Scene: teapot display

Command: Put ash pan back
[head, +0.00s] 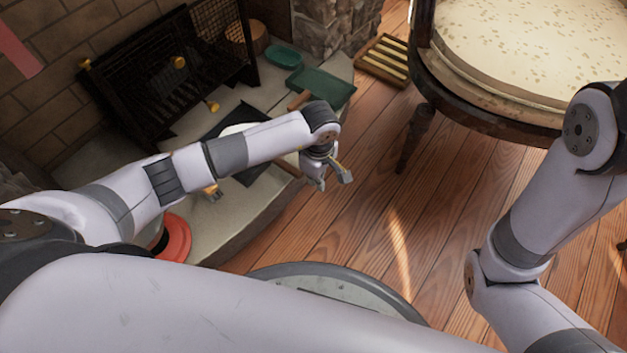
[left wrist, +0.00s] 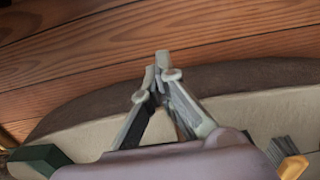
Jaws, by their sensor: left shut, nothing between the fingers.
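A green pan with a brown handle (head: 322,84) lies on the pale hearth, near its right end; I cannot tell for sure that it is the ash pan. A dark flat piece (head: 232,119) lies on the hearth behind my left arm, partly hidden. My left gripper (head: 331,183) is shut and empty, over the hearth's front edge and the wood floor, apart from the green pan. In the left wrist view its fingertips (left wrist: 161,72) meet above the hearth edge. A dark green corner (left wrist: 38,158) shows at lower left there. My right gripper is out of view.
The black fireplace grate (head: 180,65) with brass knobs stands against the brick wall. A green dish (head: 284,57) lies behind the pan. A slatted wooden piece (head: 384,60) and a cushioned chair (head: 520,50) stand right. A red round object (head: 174,240) is under my left arm.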

